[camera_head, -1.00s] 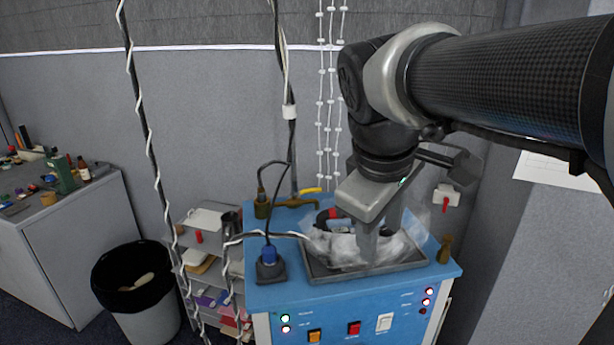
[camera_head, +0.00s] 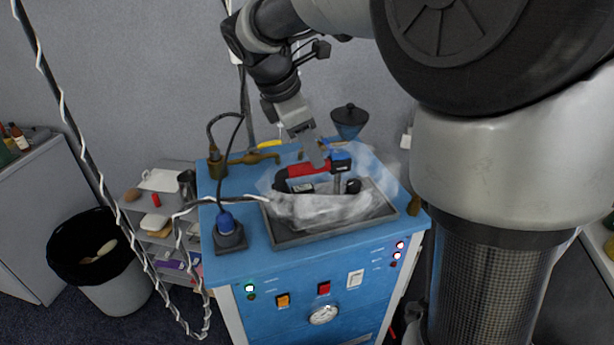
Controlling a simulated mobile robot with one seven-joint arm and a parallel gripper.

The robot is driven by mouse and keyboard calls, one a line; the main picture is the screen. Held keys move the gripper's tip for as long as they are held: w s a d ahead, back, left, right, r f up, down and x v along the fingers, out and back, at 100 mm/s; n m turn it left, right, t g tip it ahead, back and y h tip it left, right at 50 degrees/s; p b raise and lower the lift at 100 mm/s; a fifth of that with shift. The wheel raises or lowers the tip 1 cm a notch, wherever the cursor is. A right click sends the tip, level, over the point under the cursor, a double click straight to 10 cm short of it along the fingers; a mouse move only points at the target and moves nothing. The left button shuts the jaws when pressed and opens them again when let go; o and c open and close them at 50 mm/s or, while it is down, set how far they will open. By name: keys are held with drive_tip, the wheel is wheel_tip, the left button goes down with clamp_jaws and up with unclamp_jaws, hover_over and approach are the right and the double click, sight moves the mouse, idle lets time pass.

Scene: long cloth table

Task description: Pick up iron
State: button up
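A red and black object with a blue part (camera_head: 303,171), which looks like the iron, lies among clear plastic wrap on a dark metal tray (camera_head: 290,240) on top of the blue cabinet. The wrap partly covers its lower side. My gripper (camera_head: 316,158) points down at the back of the object, its fingers overlapping the object's upper edge in the picture. I cannot tell whether they touch it. Only one finger shows clearly, so the opening is hidden.
A blue plug block (camera_head: 229,232) with a black cable stands left of the tray. A brass fitting (camera_head: 250,159) and a dark funnel (camera_head: 349,120) are behind. A white-wrapped hose (camera_head: 200,202) crosses the cabinet's left side. A bin (camera_head: 105,265) stands on the floor at left.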

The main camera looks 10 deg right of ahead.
approach(336, 187)
drive_tip(key=w+f, duration=0.2)
drive_tip(key=f, duration=0.1)
drive_tip(key=shift+w+a, duration=0.25)
drive_tip(key=shift+a, duration=0.1)
drive_tip(key=shift+c, duration=0.2)
clamp_jaws()
drive_tip(key=shift+w+r, duration=0.1)
